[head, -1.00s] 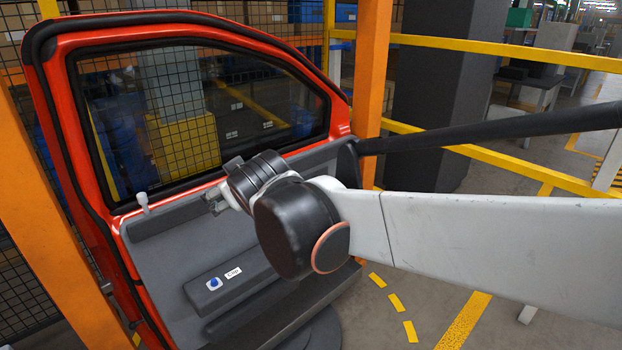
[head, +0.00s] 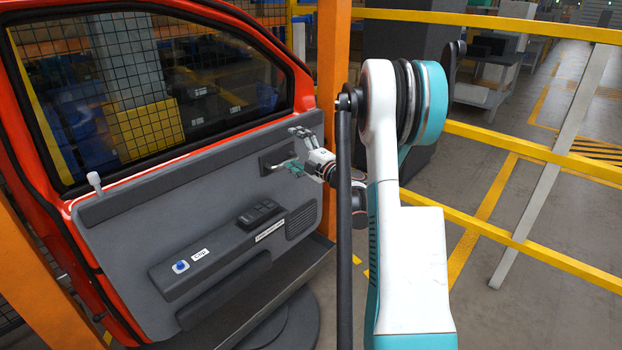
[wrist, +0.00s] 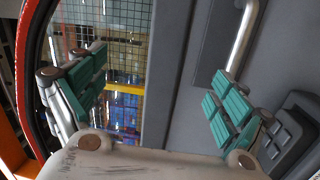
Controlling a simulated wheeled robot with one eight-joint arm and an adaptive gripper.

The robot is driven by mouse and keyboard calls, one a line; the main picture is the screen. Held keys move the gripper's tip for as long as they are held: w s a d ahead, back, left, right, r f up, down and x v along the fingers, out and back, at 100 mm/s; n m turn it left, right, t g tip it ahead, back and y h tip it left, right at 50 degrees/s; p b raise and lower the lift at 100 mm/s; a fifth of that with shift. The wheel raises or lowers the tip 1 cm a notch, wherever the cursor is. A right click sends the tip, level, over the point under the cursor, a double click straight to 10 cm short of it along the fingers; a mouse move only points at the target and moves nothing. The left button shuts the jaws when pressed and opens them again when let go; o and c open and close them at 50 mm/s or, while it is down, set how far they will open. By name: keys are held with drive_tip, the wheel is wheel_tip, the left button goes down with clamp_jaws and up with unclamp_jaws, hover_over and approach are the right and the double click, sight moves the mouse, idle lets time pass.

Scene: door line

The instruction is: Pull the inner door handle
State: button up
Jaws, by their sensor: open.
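The red car door with a grey inner panel (head: 140,232) fills the left of the head view. The inner door handle is a silver bar (wrist: 243,38) at the upper right of the wrist view, over a dark grey recess. In the head view the dark recess (head: 268,163) is at the panel's upper right, partly covered by my gripper (head: 294,150). My gripper is open, with green-padded fingers. In the wrist view my gripper (wrist: 155,88) has its right finger just below the bar's lower end. I cannot tell whether they touch. No part of the bar shows between the fingers.
A white lock knob (head: 94,181) stands at the window's lower left. An armrest with a blue button (head: 181,266) and dark switches (head: 260,214) juts out below the handle. An orange post (head: 329,80) stands behind the gripper. Yellow rails (head: 480,135) run to the right.

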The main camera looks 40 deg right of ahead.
drive_tip(key=n+g+y, duration=0.1)
drive_tip(key=n+y, duration=0.1)
approach(287, 161)
drive_tip(key=w, duration=1)
drive_tip(key=shift+a+f, duration=0.35)
drive_tip(key=shift+a, duration=0.05)
drive_tip(key=shift+c, duration=0.3)
clamp_jaws()
